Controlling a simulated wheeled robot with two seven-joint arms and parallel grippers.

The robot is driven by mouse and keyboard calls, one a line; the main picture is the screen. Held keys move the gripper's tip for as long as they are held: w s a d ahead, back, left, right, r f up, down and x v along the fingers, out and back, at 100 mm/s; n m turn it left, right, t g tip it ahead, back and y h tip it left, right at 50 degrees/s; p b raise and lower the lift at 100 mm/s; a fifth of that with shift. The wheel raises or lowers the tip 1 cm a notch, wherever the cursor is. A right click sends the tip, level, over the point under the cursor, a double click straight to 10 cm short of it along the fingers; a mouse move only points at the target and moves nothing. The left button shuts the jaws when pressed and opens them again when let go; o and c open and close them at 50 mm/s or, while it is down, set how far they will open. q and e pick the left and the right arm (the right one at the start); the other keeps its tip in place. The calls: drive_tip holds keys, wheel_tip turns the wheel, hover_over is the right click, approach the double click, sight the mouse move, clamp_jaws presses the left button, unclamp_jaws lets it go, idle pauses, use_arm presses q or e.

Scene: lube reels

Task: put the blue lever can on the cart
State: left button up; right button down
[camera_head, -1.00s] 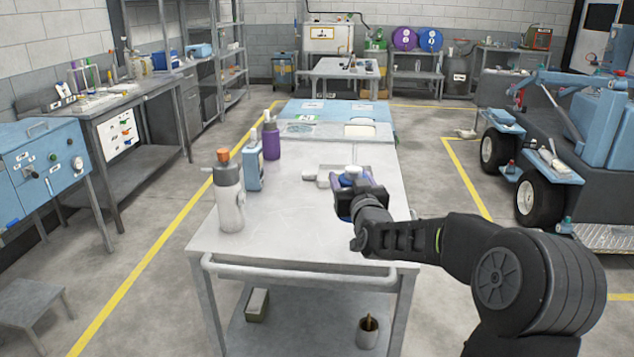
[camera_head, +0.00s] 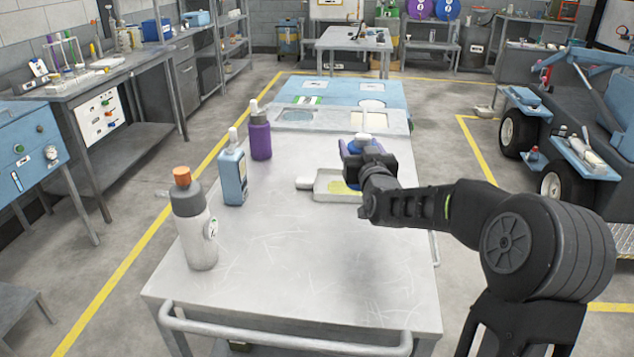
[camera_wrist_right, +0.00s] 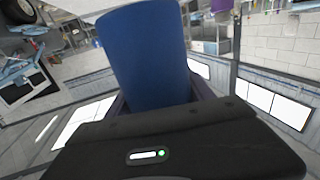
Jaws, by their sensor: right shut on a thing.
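My right gripper (camera_head: 366,160) is shut on the blue lever can (camera_head: 352,147), at the far right part of the cart top (camera_head: 290,255). The can's white top shows above the gripper, which hides much of its body. In the right wrist view the can's plain blue side (camera_wrist_right: 147,55) stands between the jaws. I cannot tell whether the can touches the cart or hangs above it. My left gripper is not in view.
A white and grey bottle with an orange cap (camera_head: 195,220), a light blue bottle (camera_head: 233,172) and a purple bottle (camera_head: 260,135) stand on the cart's left side. A shallow tray (camera_head: 325,186) lies beside the gripper. The cart's near middle is clear.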

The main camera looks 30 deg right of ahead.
drive_tip(key=shift+w+d+r, duration=0.1)
drive_tip(key=shift+w, duration=0.1)
drive_tip(key=shift+s, duration=0.1)
drive_tip(key=shift+r, duration=0.1)
drive_tip(key=shift+f, duration=3.15)
wheel_tip(320, 180, down, 4)
drive_tip(key=shift+r+p, duration=0.1)
drive_tip(key=shift+p, duration=0.35)
